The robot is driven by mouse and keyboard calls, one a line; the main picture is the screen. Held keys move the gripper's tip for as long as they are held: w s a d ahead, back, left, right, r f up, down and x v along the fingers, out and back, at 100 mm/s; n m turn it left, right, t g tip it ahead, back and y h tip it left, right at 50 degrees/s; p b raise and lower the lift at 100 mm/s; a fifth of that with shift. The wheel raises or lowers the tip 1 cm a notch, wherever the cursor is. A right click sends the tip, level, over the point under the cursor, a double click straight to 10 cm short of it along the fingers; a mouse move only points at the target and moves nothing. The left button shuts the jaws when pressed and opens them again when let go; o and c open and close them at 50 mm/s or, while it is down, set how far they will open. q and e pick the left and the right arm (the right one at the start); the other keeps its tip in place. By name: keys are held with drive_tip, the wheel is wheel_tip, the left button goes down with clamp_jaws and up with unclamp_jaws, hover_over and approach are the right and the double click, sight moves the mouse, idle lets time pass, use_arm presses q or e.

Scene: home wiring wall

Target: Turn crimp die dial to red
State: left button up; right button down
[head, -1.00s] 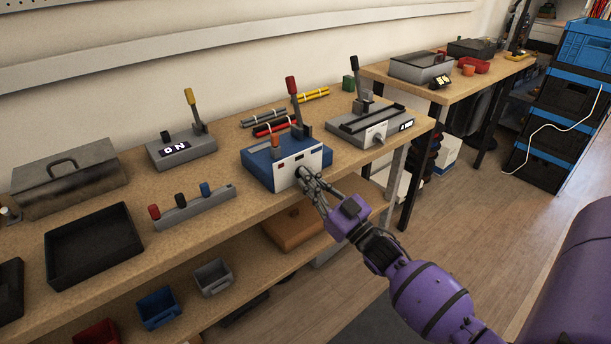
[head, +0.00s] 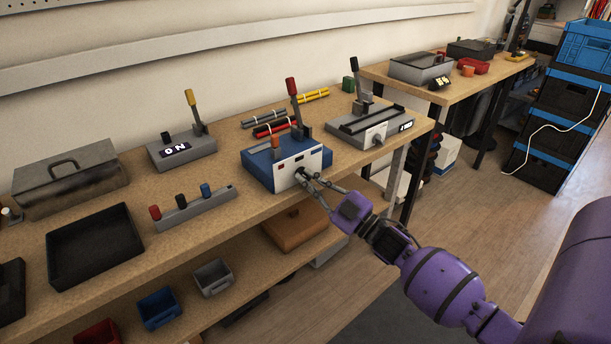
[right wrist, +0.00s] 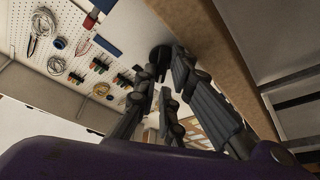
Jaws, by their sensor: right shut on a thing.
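The crimp machine, a blue box (head: 256,168) with a white front panel, stands near the front edge of the bench. It has a red-handled lever and an orange knob on top. Its dark die dial is low on the white front and mostly hidden by my fingers. My right gripper (head: 303,178) is shut on the dial, reaching in from the lower right. In the right wrist view the fingers (right wrist: 164,88) close toward a dark round dial (right wrist: 160,53). I cannot read the dial's setting. My left gripper is not in view.
A grey lever device (head: 368,128) stands right of the machine, and a grey box with a yellow lever (head: 182,150) to its left. A strip with red, black and blue knobs (head: 195,208) lies in front left. A black tray (head: 95,245) sits further left.

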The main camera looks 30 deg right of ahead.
drive_tip(key=shift+f+n+y, duration=0.15)
drive_tip(key=shift+n+y, duration=0.15)
drive_tip(key=shift+n, duration=0.4)
drive_tip(key=shift+n+g+y+p, duration=0.35)
drive_tip(key=shift+n+g, duration=0.25)
drive_tip(key=shift+n, duration=0.6)
drive_tip(key=c, duration=1.8)
unclamp_jaws()
drive_tip(key=shift+o, duration=0.2)
drive_tip(key=shift+s+f, duration=0.1)
drive_tip(key=shift+s, duration=0.05)
drive_tip(key=shift+s+d+f, duration=0.1)
drive_tip(key=shift+s, duration=0.15)
drive_tip(key=v, duration=1.1)
drive_tip(key=shift+r, duration=0.25)
drive_tip(key=shift+d, duration=0.15)
